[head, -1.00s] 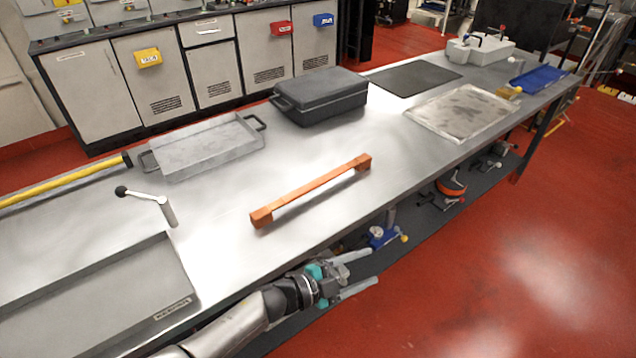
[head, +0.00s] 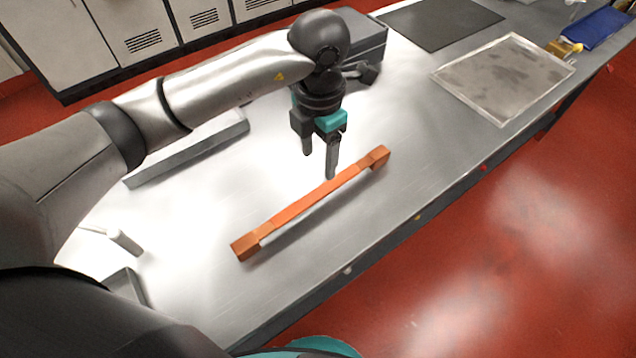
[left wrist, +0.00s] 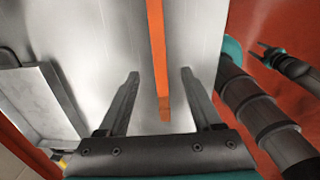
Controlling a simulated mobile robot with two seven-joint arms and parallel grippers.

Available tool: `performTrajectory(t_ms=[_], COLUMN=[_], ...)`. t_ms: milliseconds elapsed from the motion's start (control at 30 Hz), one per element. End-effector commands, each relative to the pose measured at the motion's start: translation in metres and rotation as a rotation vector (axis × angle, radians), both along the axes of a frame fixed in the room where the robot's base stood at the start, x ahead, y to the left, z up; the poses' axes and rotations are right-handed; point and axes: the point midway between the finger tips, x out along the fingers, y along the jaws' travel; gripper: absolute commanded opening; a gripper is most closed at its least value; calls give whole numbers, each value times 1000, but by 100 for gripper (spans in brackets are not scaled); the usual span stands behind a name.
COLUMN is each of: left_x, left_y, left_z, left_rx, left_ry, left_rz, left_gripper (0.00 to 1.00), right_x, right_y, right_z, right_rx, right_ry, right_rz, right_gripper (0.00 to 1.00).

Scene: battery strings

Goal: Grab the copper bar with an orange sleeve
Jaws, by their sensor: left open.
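The copper bar with an orange sleeve (head: 312,201) lies slantwise on the metal table, with a block-like foot at each end. My left gripper (head: 320,166) points down just behind the bar's far half in the head view. It is open and empty, its fingertips above the table. In the left wrist view the bar (left wrist: 157,45) runs lengthwise and appears between the two spread fingers (left wrist: 160,75). Contact with the bar does not show. My right gripper (left wrist: 268,53) is small at the right of the left wrist view, and its opening is unclear.
A dark lidded case (head: 365,38) stands behind my left wrist. A grey tray (head: 190,152) lies left of the bar, partly behind my arm. A flat pale tray (head: 504,78) and a black mat (head: 441,22) lie farther along.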

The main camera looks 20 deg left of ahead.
Motion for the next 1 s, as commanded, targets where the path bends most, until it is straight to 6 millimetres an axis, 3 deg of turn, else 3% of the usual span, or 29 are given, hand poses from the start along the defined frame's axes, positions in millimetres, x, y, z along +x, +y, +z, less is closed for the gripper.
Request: performTrajectory(t_ms=[100,300,567,800,1000], left_x=[-2,-1,0,3,4], left_y=[0,-1,-1,2,3], left_z=[-30,-68,-88,-123,-136], left_rx=[-1,-3,-5,-6,-5], left_ry=[8,7,5,7,5], left_rz=[1,0,0,0,0], left_gripper=[66,66,66,66,66], right_x=[-8,-7,1,2,2], right_y=[-2,-5,-4,-4,-4], right_z=[-5,-10,-12,-19,-20], right_rx=[-4,-7,-5,-5,-5], right_ry=[12,11,-2,-5,-6], right_rz=[1,3,3,3,2], right_gripper=[50,50,50,50,50])
